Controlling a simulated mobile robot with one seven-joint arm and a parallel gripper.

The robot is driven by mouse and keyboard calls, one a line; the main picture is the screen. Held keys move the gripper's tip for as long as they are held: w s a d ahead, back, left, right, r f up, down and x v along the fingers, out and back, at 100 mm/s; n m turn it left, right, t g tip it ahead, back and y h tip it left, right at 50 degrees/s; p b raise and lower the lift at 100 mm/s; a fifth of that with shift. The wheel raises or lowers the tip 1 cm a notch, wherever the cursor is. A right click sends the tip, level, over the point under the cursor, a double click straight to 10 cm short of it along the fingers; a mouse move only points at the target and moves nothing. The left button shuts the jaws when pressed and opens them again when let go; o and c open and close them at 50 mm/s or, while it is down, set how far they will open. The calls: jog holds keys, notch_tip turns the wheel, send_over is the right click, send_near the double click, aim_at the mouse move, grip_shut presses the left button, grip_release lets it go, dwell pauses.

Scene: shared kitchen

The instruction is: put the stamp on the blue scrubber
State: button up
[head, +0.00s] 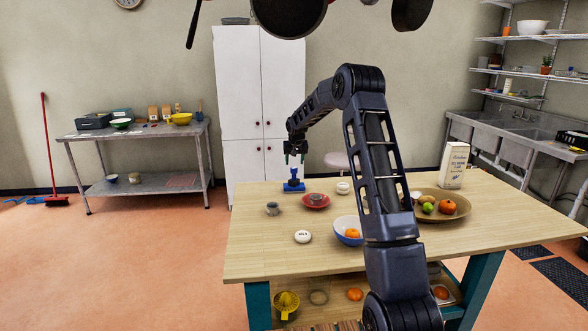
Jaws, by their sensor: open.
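The blue scrubber (288,188) lies flat near the far left edge of the wooden table. A small upright piece with a blue top and a darker lower part, which looks like the stamp (294,173), stands on it. The two are small here, and the exact contact between them is hard to make out. My gripper (294,160) points down directly above the stamp, with its fingers open and apart. Its fingertips are close to the top of the stamp; whether they touch it cannot be told.
On the table (260,240) are a grey cup (272,209), a red dish (315,201), white round items (303,237), a blue-white bowl (343,238), a fruit tray (466,207) and a carton (453,164). Pans (288,14) hang overhead. The table's front left is clear.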

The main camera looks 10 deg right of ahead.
jog(key=s+d+r, duration=0.3)
jog(key=s+r, duration=1.1)
jog(key=s, duration=0.1)
jog(key=s+d+r, duration=0.2)
jog(key=s+r, duration=0.1)
jog(key=s, duration=0.6)
jog(key=s+d+r, duration=0.2)
jog(key=s+r, duration=0.1)
jog(key=s, duration=0.6)
jog(key=s+d+f, duration=0.1)
jog(key=s+f, duration=0.1)
jog(key=s, duration=1.3)
jog(key=s+d+f, duration=0.2)
jog(key=s+f, duration=0.1)
jog(key=s, duration=1.2)
jog(key=shift+d+f, duration=0.2)
jog(key=shift+d, duration=0.05)
